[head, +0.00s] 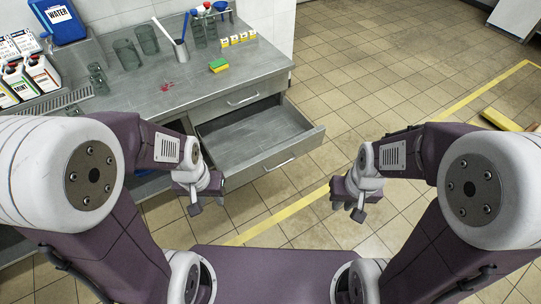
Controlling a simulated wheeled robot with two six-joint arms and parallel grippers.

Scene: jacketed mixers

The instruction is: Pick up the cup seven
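Several dark translucent cups stand on the grey metal counter (190,75). Two larger ones, a front cup (127,55) and a back cup (147,40), are left of the middle. A small cup (97,78) stands farther left, and slim ones (198,34) stand at the back. No number is legible on any cup, so I cannot tell which is cup seven. My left gripper (206,205) is in front of the open drawer, away from the cups, with its fingertips apart and empty. My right gripper (347,210) is over the floor at the right, with its fingertips apart and empty.
An open, empty drawer (255,135) juts from the counter. A metal beaker with a blue-handled tool (181,50), a yellow-green sponge (218,65), small yellow-labelled boxes (238,39), white jugs (42,73) and a blue water container (60,20) stand on top.

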